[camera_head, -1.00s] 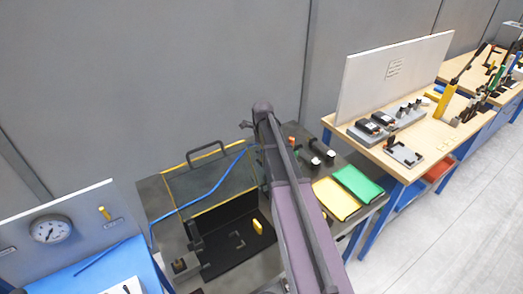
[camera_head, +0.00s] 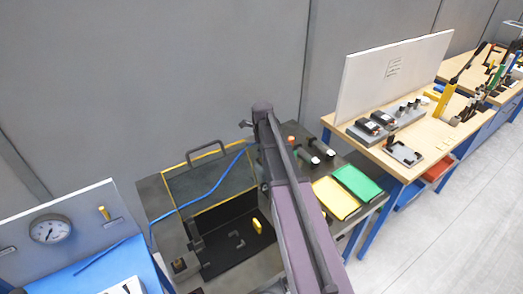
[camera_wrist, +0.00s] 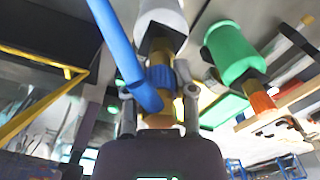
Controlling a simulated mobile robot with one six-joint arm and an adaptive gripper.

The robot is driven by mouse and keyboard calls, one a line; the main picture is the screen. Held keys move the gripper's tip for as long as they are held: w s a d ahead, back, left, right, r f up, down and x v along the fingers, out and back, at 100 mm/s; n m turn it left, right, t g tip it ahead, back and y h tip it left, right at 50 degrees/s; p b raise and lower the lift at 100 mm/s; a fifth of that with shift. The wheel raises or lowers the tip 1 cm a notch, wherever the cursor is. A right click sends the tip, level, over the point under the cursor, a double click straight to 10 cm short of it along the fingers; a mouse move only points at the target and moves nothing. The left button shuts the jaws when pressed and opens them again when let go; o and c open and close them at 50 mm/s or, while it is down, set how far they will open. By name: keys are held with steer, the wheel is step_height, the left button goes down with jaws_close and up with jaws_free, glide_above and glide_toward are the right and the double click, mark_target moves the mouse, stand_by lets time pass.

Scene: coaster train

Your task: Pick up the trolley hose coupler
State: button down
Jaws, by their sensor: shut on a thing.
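The trolley hose coupler (camera_wrist: 160,78) shows in the wrist view as a short brass piece with a blue collar, between the fingers of my gripper (camera_wrist: 160,108). The fingers are shut on it. The blue hose (camera_wrist: 125,55) runs from the coupler up and left across the wrist view. My arm hides the gripper and the coupler there.
A grey cylinder (camera_wrist: 160,18) is just beyond the coupler, and a green cylinder (camera_wrist: 230,50) stands to its right. The trolley has an open bin with a yellow item (camera_head: 257,226). Yellow (camera_head: 335,198) and green (camera_head: 358,183) cloths lie right of my arm.

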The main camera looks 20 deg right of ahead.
steer(key=shift+r, duration=0.1)
step_height(320, 180, up, 10)
steer(key=p, duration=0.9)
steer(key=shift+p, duration=0.4)
stand_by(0.4)
